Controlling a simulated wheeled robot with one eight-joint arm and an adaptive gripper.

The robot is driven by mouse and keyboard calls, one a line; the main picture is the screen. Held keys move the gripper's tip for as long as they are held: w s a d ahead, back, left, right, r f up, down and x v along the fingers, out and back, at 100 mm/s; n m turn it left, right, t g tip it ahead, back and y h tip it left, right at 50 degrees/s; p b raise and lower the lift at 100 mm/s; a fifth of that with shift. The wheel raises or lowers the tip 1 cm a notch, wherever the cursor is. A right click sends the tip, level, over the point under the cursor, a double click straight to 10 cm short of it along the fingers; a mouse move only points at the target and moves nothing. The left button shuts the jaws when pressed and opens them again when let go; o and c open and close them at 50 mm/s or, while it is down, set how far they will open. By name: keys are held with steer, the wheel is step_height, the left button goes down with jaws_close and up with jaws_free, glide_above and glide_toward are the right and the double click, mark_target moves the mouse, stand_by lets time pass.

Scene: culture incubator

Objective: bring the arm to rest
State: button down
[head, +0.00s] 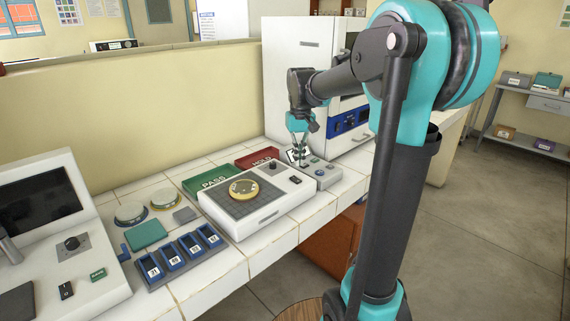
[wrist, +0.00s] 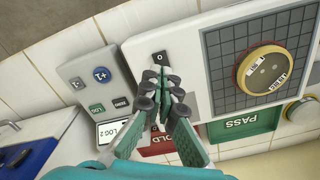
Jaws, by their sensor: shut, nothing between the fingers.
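My gripper (head: 299,146) hangs over the bench between the white plate device and a small grey control box. In the wrist view my gripper (wrist: 163,84) has its fingertips together with nothing between them, close by a black switch marked O (wrist: 160,58) on the white device. Whether the fingertips touch the switch cannot be told. My arm reaches in from the right of the head view, bent at the elbow.
The white device (head: 283,207) bears a round yellow dish (head: 243,188). The grey control box (head: 325,175) reads LOG 2 in the wrist view. Green PASS (head: 205,181) and red HOLD (head: 254,157) trays lie behind. A white incubator (head: 290,60) stands at the back. Blue numbered slots (head: 172,257) lie front left.

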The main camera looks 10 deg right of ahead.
steer(key=s+d+f+t, duration=0.2)
steer(key=s+f, duration=0.7)
steer(key=s, duration=0.1)
steer(key=s+d+f+m+t, duration=0.1)
steer(key=s+d+f+t, duration=0.1)
steer(key=s+f, duration=0.7)
steer(key=s, duration=0.2)
steer(key=shift+s+f, duration=0.3)
